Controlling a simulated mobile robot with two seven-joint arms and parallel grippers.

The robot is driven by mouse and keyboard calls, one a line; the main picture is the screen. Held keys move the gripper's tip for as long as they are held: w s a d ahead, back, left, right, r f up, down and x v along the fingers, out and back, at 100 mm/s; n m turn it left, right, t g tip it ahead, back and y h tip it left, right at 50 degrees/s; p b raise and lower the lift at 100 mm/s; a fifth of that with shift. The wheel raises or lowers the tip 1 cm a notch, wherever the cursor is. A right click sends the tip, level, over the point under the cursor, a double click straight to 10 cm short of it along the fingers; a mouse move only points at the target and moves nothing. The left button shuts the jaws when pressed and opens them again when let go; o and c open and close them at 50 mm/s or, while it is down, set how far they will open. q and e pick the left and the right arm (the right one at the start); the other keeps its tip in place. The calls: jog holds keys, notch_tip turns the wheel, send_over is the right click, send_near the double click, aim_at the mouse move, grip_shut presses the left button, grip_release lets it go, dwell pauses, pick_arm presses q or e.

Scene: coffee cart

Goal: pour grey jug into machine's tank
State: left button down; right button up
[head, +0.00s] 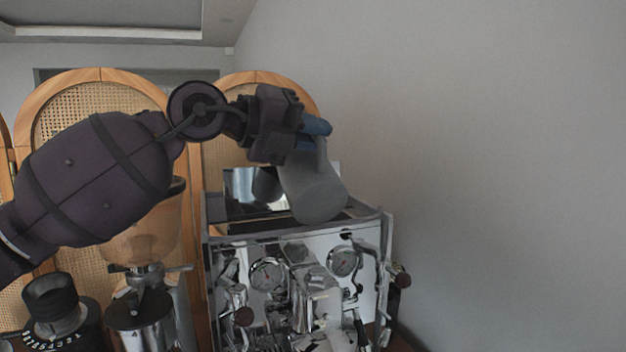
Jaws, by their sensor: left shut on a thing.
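My left gripper (314,136) is shut on the grey jug (316,188) at its handle side. The jug is tilted strongly, its base toward me and to the right, its mouth end toward the back left. It is over the top of the espresso machine (325,240), which is chrome with two round gauges. A shiny upright panel (240,190) shows behind the jug. The tank opening and the jug's mouth are largely hidden, so I cannot tell whether liquid is flowing. My right gripper is not in view.
A coffee grinder with an amber hopper (145,235) stands left of the machine, below my left arm. A dark, numbered round device (55,305) is at the lower left. Cane-panelled wooden screens (100,75) stand behind. A bare wall is on the right.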

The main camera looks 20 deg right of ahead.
aim_at(323, 142)
pick_arm(q)
jog(key=shift+w, duration=0.1)
dwell(0.4)
jog(key=shift+w+n, duration=0.4)
jog(key=shift+n, duration=0.1)
jog(key=shift+w+f, duration=0.1)
dwell(0.8)
jog(key=shift+w+f+n+g, duration=0.15)
jog(key=shift+w+n+g, duration=0.15)
jog(key=shift+w+n, duration=0.2)
dwell(0.8)
jog(key=shift+s+r+m+t, duration=0.4)
jog(key=shift+s+r+m, duration=0.95)
jog(key=shift+s, duration=0.1)
jog(key=s+m, duration=0.1)
jog(key=f+m+t, duration=0.1)
jog(key=m, duration=0.1)
jog(key=s+f+m, duration=0.1)
jog(key=m, duration=0.1)
jog(key=shift+s+h, duration=0.3)
jog(key=shift+h, duration=0.1)
